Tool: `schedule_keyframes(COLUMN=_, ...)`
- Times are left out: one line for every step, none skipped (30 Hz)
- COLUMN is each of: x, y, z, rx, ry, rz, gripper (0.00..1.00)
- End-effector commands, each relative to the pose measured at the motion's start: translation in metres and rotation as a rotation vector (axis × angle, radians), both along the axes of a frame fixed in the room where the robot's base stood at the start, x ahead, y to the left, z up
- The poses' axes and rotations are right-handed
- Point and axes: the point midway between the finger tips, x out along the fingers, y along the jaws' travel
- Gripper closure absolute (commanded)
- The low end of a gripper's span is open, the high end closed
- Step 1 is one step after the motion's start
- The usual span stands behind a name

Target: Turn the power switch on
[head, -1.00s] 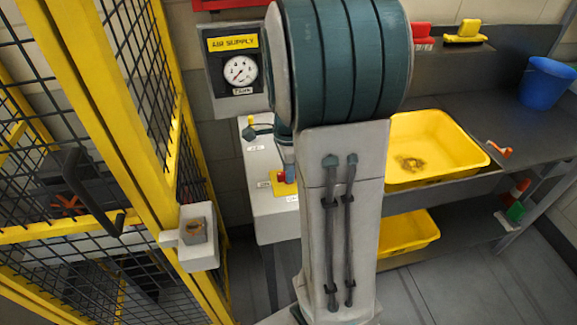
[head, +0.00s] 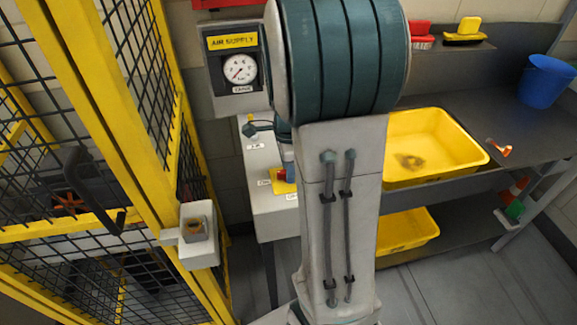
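A white control box (head: 270,222) stands behind my arm, left of the picture's middle. On its top is a yellow plate (head: 280,187) with a red part (head: 282,173), which looks like a rotary switch and is partly hidden by my arm. A small dark lever-like part (head: 262,128) sits near the box's far end, by a small label. The labels are too small to read, so I cannot tell which control is the power switch. My upper arm fills the middle of the view. My gripper does not show and is probably hidden behind it.
An air supply panel (head: 214,62) with a gauge hangs on the wall. A yellow mesh fence (head: 165,205) with a grey latch box (head: 200,255) stands at left. On the right, a dark bench (head: 470,120) holds a yellow tray (head: 470,163) and a blue bucket (head: 545,82).

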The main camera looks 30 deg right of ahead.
Motion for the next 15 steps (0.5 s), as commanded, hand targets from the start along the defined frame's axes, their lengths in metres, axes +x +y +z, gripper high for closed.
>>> schedule_keyframes(x=0.000, y=0.000, z=0.000, rx=0.000, ry=0.001, rz=0.001, gripper=0.64)
schedule_keyframes(x=0.000, y=0.000, z=0.000, rx=0.000, ry=0.001, rz=0.001, gripper=0.64)
schedule_keyframes(x=0.000, y=0.000, z=0.001, rx=0.000, ry=0.001, rz=0.001, gripper=0.64)
schedule_keyframes(x=0.000, y=0.000, z=0.002, rx=0.000, ry=0.001, rz=0.001, gripper=0.64)
schedule_keyframes(x=0.000, y=0.000, z=0.004, rx=0.000, ry=0.001, rz=0.002, gripper=0.64)
schedule_keyframes(x=0.000, y=0.000, z=0.008, rx=0.000, ry=-0.001, rz=0.002, gripper=0.64)
schedule_keyframes(x=0.001, y=0.000, z=0.012, rx=-0.001, ry=-0.002, rz=0.002, gripper=0.64)
schedule_keyframes(x=0.001, y=0.000, z=0.017, rx=-0.001, ry=-0.002, rz=0.002, gripper=0.64)
schedule_keyframes(x=0.001, y=0.000, z=0.024, rx=0.000, ry=-0.004, rz=0.001, gripper=0.64)
schedule_keyframes(x=0.000, y=0.000, z=0.030, rx=0.000, ry=-0.004, rz=0.001, gripper=0.64)
schedule_keyframes(x=0.001, y=0.000, z=0.037, rx=-0.001, ry=-0.005, rz=0.001, gripper=0.64)
schedule_keyframes(x=0.001, y=0.000, z=0.046, rx=-0.001, ry=-0.006, rz=0.002, gripper=0.64)
schedule_keyframes(x=0.001, y=0.000, z=0.053, rx=-0.001, ry=-0.005, rz=0.002, gripper=0.64)
schedule_keyframes(x=0.000, y=0.000, z=0.061, rx=-0.002, ry=-0.006, rz=0.001, gripper=0.64)
schedule_keyframes(x=0.001, y=0.000, z=0.070, rx=-0.001, ry=-0.005, rz=0.001, gripper=0.64)
